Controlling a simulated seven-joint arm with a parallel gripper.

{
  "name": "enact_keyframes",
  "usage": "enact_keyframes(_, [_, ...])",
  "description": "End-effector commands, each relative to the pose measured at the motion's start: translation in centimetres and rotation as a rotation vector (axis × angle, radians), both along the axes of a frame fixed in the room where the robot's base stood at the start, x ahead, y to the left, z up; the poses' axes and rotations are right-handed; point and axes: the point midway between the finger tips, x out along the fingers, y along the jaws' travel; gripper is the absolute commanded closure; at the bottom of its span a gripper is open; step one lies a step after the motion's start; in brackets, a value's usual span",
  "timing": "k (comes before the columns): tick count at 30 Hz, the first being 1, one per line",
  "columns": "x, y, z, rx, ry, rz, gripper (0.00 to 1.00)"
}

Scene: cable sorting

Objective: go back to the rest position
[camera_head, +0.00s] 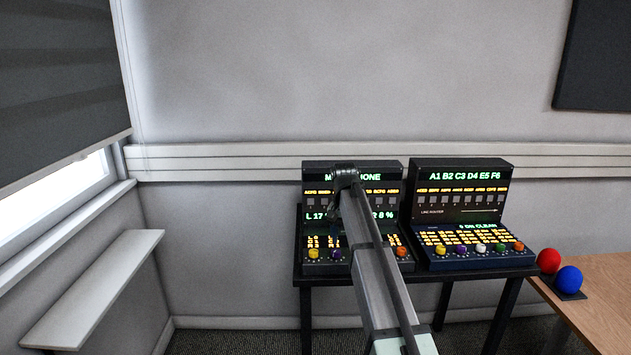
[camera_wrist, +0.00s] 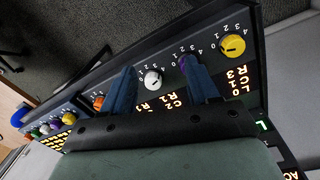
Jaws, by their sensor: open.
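My gripper (camera_wrist: 158,65) is open, with its two blue fingers apart over the left console (camera_head: 352,166). A white knob (camera_wrist: 153,80) shows between the fingers, and nothing is held. Whether a finger touches the console cannot be told. A purple knob (camera_wrist: 184,62) is partly covered by one finger. A yellow knob (camera_wrist: 232,46) and an orange knob (camera_wrist: 98,103) are clear of the fingers. In the head view my arm reaches over the left console and hides part of its screen and the white knob; the fingers are hard to make out there.
The right console (camera_head: 461,163) stands beside the left one on a dark table (camera_head: 440,271). A red ball (camera_head: 549,261) and a blue ball (camera_head: 569,279) sit on the wooden table (camera_head: 606,290) at right. A white shelf (camera_head: 95,285) juts out at left. Space above the consoles is clear.

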Motion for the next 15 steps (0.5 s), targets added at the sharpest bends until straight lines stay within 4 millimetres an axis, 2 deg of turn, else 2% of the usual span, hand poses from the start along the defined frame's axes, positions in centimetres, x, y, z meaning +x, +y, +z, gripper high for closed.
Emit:
enact_keyframes(1, [-3.3,-0.9,-2.8,-0.019,0.013,-0.007,0.40])
enact_keyframes(3, [-6.1,-2.0,-6.0,-0.047,0.027,-0.015,0.40])
enact_keyframes(6, [-9.3,-3.1,-10.2,-0.074,0.050,-0.014,0.40])
enact_keyframes(15, [-15.0,-4.7,-21.0,-0.089,0.127,0.030,0.40])
